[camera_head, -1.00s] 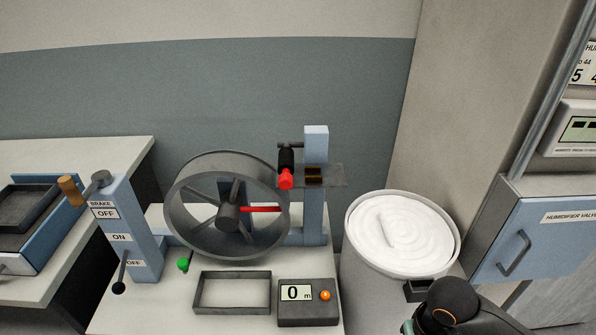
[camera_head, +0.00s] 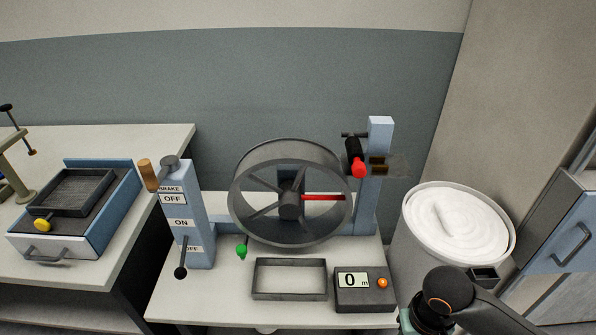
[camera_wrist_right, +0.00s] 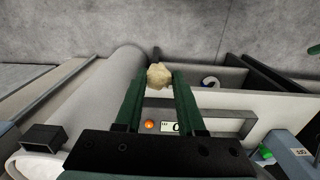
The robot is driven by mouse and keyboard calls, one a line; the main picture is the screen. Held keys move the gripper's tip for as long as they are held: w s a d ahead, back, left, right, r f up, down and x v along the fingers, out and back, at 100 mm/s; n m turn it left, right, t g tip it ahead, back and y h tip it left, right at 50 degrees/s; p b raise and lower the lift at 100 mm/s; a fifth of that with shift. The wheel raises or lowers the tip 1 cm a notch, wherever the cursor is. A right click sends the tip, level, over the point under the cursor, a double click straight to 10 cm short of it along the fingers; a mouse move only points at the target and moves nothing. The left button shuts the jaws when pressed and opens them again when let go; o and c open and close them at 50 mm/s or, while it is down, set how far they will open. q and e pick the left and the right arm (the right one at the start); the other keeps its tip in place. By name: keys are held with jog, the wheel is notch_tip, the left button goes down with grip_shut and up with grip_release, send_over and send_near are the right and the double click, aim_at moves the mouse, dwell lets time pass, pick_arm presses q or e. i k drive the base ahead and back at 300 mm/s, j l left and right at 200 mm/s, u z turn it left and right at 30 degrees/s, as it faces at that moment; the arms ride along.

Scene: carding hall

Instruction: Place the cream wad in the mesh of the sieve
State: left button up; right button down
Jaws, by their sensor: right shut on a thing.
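The cream wad (camera_wrist_right: 158,76) is a small, lumpy ball in the right wrist view. My right gripper (camera_wrist_right: 158,80) is shut on it, with the wad between its two green fingertips. In the head view only part of my right arm shows at the lower right, and the wad is not visible there. At the left of the head view, a dark rectangular tray that looks like the sieve (camera_head: 72,210) sits on a blue and white box with a front handle and a yellow knob. Its mesh cannot be made out clearly. My left gripper is not in view.
A spoked wheel (camera_head: 249,214) stands on the middle bench, beside a brake post (camera_head: 197,236). A shallow rectangular frame (camera_head: 290,297) and a counter reading 0 (camera_head: 347,302) are in front. A round can with white coiled fibre (camera_head: 462,222) stands at right. A gap separates the benches.

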aim_at(74, 192)
jog(key=j+u, duration=0.2)
jog(key=j, duration=1.35)
jog(key=j+u, duration=0.2)
jog(key=j, duration=1.3)
